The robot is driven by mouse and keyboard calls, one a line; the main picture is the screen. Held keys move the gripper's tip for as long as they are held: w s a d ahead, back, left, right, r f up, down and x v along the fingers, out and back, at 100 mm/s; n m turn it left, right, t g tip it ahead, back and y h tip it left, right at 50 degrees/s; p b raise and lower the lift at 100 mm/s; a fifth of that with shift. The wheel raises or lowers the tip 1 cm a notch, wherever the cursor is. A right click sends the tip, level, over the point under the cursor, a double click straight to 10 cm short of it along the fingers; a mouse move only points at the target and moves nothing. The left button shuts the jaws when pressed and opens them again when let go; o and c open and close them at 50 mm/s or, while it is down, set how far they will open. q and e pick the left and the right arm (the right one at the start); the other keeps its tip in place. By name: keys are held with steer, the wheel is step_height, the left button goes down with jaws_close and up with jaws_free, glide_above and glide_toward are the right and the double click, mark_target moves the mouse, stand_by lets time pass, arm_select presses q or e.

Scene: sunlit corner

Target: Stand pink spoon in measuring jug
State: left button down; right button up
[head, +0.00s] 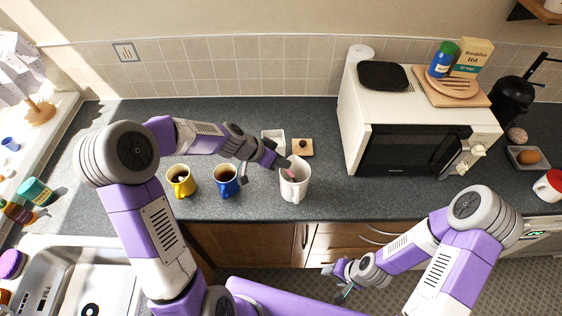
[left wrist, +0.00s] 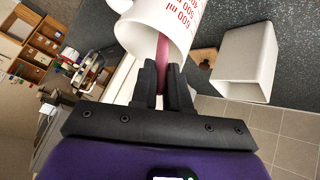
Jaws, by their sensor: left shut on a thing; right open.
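The white measuring jug (head: 296,188) stands upright near the counter's front edge, its red markings showing in the left wrist view (left wrist: 178,18). My left gripper (head: 284,163) is just above the jug's rim, shut on the pink spoon (head: 291,175). In the left wrist view the spoon (left wrist: 163,50) runs from between the fingers into the jug's mouth. Its lower end is hidden inside the jug, so I cannot tell whether it touches the bottom. My right gripper (head: 344,289) is open and empty, low in front of the cabinets.
A blue mug (head: 226,187) and a yellow mug (head: 181,186) stand left of the jug. A white square container (head: 267,146) and a small wooden board (head: 311,149) lie behind it. A microwave (head: 392,150) stands at the right. Some counter is clear between jug and microwave.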

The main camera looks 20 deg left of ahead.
arm_select(q)
steer(key=shift+f, duration=0.15)
steer(key=shift+f, duration=0.1)
steer(key=c, duration=1.1)
jaws_free()
steer(key=shift+r, duration=0.25)
steer(key=v, duration=1.2)
steer(key=shift+s+f, duration=0.1)
